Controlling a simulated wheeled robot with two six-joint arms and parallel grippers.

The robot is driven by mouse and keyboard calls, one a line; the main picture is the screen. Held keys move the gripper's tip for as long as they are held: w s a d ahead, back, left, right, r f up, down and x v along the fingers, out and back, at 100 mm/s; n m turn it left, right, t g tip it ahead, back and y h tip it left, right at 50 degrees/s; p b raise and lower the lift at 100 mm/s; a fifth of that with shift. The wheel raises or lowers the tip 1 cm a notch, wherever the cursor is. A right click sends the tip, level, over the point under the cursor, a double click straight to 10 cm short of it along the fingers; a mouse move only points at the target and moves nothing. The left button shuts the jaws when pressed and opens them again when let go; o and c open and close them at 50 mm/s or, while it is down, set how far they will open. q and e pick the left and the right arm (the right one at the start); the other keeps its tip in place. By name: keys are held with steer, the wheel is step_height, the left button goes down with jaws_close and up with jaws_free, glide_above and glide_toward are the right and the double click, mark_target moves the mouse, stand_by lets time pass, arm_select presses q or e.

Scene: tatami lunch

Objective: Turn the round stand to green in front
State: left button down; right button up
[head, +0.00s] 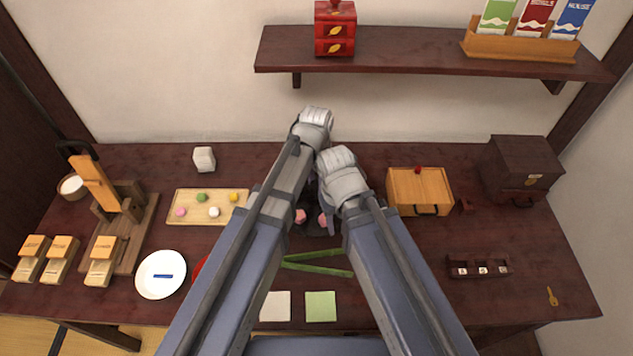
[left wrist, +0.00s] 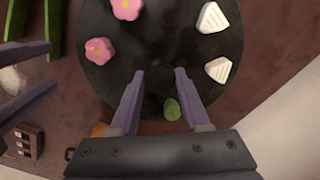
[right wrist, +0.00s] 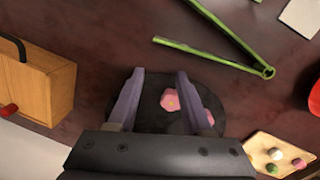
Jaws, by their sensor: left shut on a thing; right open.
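The round stand is a black disc (left wrist: 108,62), mostly hidden under my arms in the head view. In the left wrist view it carries two pink flower pieces (left wrist: 99,50), two white triangular pieces (left wrist: 212,18) and a green oval piece (left wrist: 172,108). In the head view the pink flowers (head: 300,216) show on its near side. My left gripper (left wrist: 159,72) is shut on the dark centre knob (left wrist: 158,86) of the stand. My right gripper (right wrist: 160,72) is open at the disc's edge, with a pink flower (right wrist: 170,99) between its fingers in view; contact cannot be told.
Green tongs (head: 318,270) lie just in front of the stand. A wooden box (head: 420,188) stands close on the right. A wooden board (head: 187,220) with small sweets lies to the left. White and green paper squares (head: 320,306) lie near the front edge.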

arm_select(q)
steer(key=shift+m, duration=11.2)
steer(key=shift+c, duration=1.8)
jaws_free()
steer(key=shift+r, duration=0.1)
arm_select(e)
steer(key=shift+r, duration=0.1)
